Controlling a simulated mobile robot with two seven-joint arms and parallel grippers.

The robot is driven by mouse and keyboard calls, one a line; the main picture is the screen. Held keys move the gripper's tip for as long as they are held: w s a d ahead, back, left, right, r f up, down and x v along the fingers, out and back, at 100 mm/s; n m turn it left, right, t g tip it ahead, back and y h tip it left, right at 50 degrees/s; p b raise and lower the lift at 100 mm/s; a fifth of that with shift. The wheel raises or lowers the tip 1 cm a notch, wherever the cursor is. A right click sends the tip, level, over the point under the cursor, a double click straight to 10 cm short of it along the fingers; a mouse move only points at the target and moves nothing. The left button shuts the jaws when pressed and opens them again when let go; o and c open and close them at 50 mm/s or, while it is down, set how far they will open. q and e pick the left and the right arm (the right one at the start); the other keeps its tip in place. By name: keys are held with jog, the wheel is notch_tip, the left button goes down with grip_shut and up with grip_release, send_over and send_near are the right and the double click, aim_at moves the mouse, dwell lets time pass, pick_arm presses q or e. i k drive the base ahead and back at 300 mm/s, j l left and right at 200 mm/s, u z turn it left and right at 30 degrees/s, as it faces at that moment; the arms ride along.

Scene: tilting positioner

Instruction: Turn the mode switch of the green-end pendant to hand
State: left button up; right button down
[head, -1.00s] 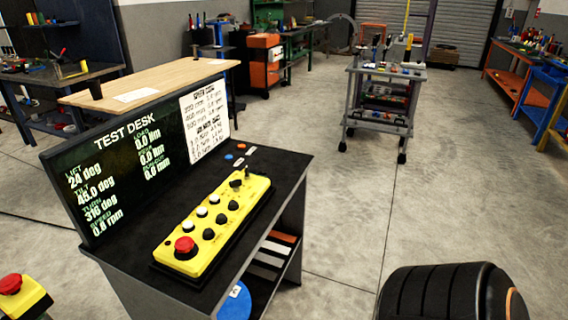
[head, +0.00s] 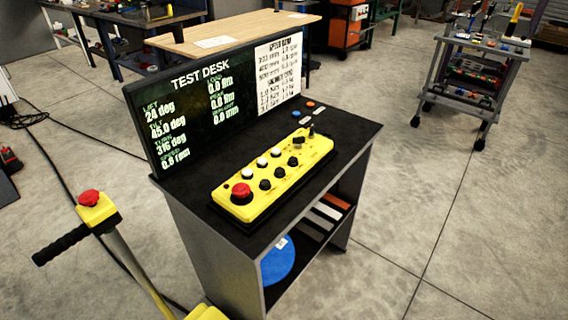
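A yellow control pendant (head: 275,177) lies on the black top of the test desk. It has a red mushroom button (head: 241,190) at its near left end, rows of white and black buttons, and a black switch knob (head: 298,141) near its far right end. A small black stick (head: 311,131) stands at that same end. No green end shows on this pendant, and I cannot read its switch labels. Neither of my grippers is in view.
The test desk (head: 218,217) carries an upright display screen (head: 180,128) behind the pendant. A yellow post with a red button and black handle (head: 97,208) stands at the left. A grey tool trolley (head: 484,55) stands at the far right.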

aim_at(311, 135)
jog(key=u, duration=0.5)
jog(key=l+u, duration=0.2)
jog(key=u, duration=0.15)
jog(key=i+l+u, duration=0.1)
jog(key=l+u, duration=0.35)
jog(key=u, duration=0.2)
jog(key=l+u, duration=0.25)
jog(key=l, duration=0.2)
jog(key=k+l+u, duration=0.25)
jog(key=l, duration=0.15)
jog(key=k+l+u, duration=0.1)
jog(key=l, duration=0.35)
jog(key=k+l+u, duration=0.1)
jog(key=l, duration=0.35)
